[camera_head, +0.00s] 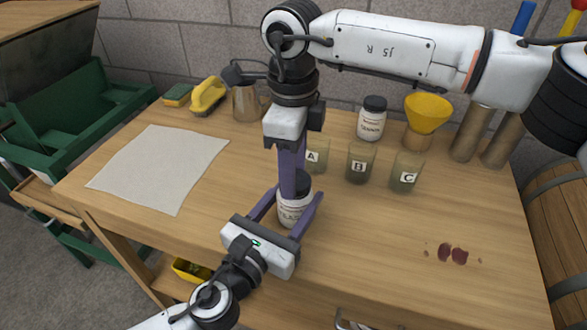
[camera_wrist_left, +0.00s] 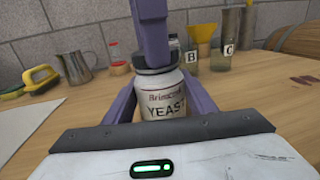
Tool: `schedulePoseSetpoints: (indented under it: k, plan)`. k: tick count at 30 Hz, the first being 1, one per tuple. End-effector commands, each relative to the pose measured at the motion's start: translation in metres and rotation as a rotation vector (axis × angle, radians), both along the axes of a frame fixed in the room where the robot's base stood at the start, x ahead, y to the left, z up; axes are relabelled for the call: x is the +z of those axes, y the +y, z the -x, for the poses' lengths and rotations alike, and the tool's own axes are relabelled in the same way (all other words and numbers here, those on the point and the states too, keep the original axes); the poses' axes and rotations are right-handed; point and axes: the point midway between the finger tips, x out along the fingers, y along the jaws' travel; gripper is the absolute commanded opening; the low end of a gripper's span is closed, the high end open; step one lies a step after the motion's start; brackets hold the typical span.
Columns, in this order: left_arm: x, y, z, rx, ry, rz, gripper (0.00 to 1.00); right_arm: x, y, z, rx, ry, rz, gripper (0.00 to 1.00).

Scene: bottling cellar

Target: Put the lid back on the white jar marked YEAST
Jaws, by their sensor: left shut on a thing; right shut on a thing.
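The white YEAST jar (camera_head: 291,211) stands upright near the middle front of the table. Its label shows in the left wrist view (camera_wrist_left: 163,106). My left gripper (camera_head: 297,197) is shut around the jar's sides, one finger on each side. My right gripper (camera_head: 295,178) points down from above and is shut on the black lid (camera_head: 304,184). The lid is at the jar's mouth and also shows in the left wrist view (camera_wrist_left: 141,71). The right fingers hide part of it, so I cannot tell whether it is fully seated.
Glasses A (camera_head: 317,155), B (camera_head: 359,163) and C (camera_head: 406,172) stand just behind. A black-lidded jar (camera_head: 371,122) and yellow funnel (camera_head: 428,112) stand farther back. A pale cloth (camera_head: 160,168) lies left, a metal jug (camera_head: 245,103) behind. Dark red stains (camera_head: 453,255) mark the otherwise clear right front.

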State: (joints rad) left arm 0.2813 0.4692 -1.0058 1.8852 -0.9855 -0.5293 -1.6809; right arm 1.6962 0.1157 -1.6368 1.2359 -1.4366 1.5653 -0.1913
Motion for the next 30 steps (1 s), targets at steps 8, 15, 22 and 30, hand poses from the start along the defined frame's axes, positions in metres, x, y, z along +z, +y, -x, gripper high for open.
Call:
schedulePoseSetpoints:
  k: [8, 15, 22, 30]
  plan:
    - [-0.0008, 0.0001, 0.0, 0.0, 0.002, -0.001, 0.0, 0.0004, -0.0012, -0.002, -0.625, -0.001, -0.001, 0.23]
    - [-0.0009, 0.0003, 0.0001, 0.001, 0.002, -0.001, 0.0, 0.0001, -0.0029, -0.0025, -1.162, -0.001, 0.0, 0.23]
    - [-0.001, 0.0004, 0.0, 0.001, 0.002, -0.001, 0.0, -0.0002, -0.0044, -0.0022, -1.671, -0.001, 0.0, 0.23]
    - [-0.0011, 0.0004, 0.0, 0.001, 0.002, -0.001, 0.0, -0.0002, -0.0048, -0.0016, -1.965, -0.001, -0.001, 0.23]
